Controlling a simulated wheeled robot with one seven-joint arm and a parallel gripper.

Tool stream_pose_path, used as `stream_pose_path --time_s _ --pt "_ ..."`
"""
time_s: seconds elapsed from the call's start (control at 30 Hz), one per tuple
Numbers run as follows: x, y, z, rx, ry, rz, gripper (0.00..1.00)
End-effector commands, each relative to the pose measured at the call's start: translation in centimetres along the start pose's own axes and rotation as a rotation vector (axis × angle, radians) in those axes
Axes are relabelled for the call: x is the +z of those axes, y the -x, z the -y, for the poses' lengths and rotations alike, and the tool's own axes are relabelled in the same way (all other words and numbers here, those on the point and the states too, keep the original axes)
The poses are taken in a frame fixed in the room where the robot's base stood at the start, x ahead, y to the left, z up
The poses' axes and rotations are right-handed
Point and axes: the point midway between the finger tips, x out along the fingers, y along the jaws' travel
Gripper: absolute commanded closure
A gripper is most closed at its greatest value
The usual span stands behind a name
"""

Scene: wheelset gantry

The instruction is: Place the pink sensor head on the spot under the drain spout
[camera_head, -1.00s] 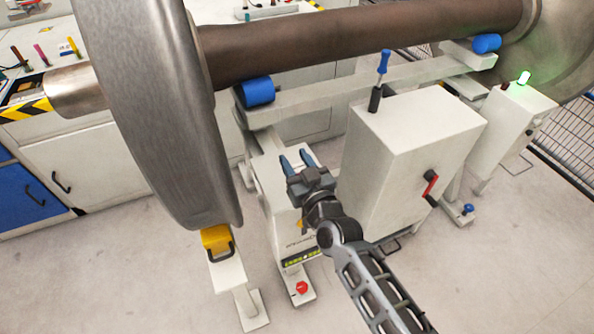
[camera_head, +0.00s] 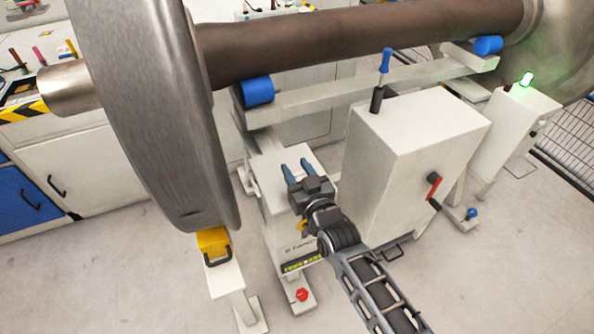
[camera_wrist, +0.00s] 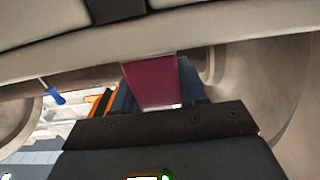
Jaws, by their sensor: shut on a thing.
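The pink sensor head (camera_wrist: 152,82) shows in the wrist view as a dark pink block between my blue fingers. My gripper (camera_head: 298,169) is shut on it, over the pale top of the white cabinet (camera_head: 265,170) between the wheel and the larger box in the head view. I cannot make out the pink head between the fingers in the head view. I cannot pick out the drain spout or the spot under it in either view.
A large steel wheel (camera_head: 150,110) stands left of my gripper, its brown axle (camera_head: 350,35) crossing above. A beam with blue rollers (camera_head: 258,91) lies behind. A white box (camera_head: 410,150) with a blue-handled tool (camera_head: 385,60) stands close on the right. Floor is clear in front.

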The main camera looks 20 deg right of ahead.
Motion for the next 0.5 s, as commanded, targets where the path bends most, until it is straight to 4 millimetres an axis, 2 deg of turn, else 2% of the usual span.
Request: stream_pose_path --time_s 0.07,0.1,0.37,0.5 --pt "0.3 0.0 0.0 0.0 0.0 -0.001 0.91" --pt "0.35 0.01 0.0 0.0 0.0 0.0 0.57" --pt "0.24 0.01 0.0 0.0 0.0 0.0 0.32" --pt "0.24 0.01 0.0 0.0 0.0 0.0 0.32"
